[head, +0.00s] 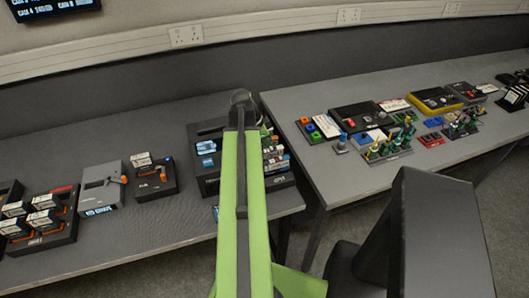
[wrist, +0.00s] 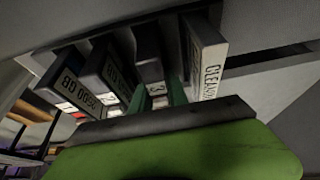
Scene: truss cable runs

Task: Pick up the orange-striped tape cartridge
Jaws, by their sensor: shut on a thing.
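In the wrist view, several dark tape cartridges with white labels stand in a row in a rack. My gripper (wrist: 156,95) has its green fingers closed on both sides of the middle cartridge (wrist: 149,62). A cartridge marked "GB" (wrist: 105,73) stands to its left, and a pale "CLEANING" cartridge (wrist: 206,58) to its right. I cannot make out an orange stripe on the held cartridge. In the head view, my green arm covers my gripper and part of the dark cartridge unit (head: 208,187). Several cartridges (head: 274,152) show just right of the arm.
On the left desk (head: 150,225) stand a black holder with several cartridges (head: 40,222), a grey unit (head: 101,190) and a small black unit (head: 157,182). The right desk (head: 330,185) carries many small devices and connectors. A dark chair-like shape (head: 435,235) stands at the front right.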

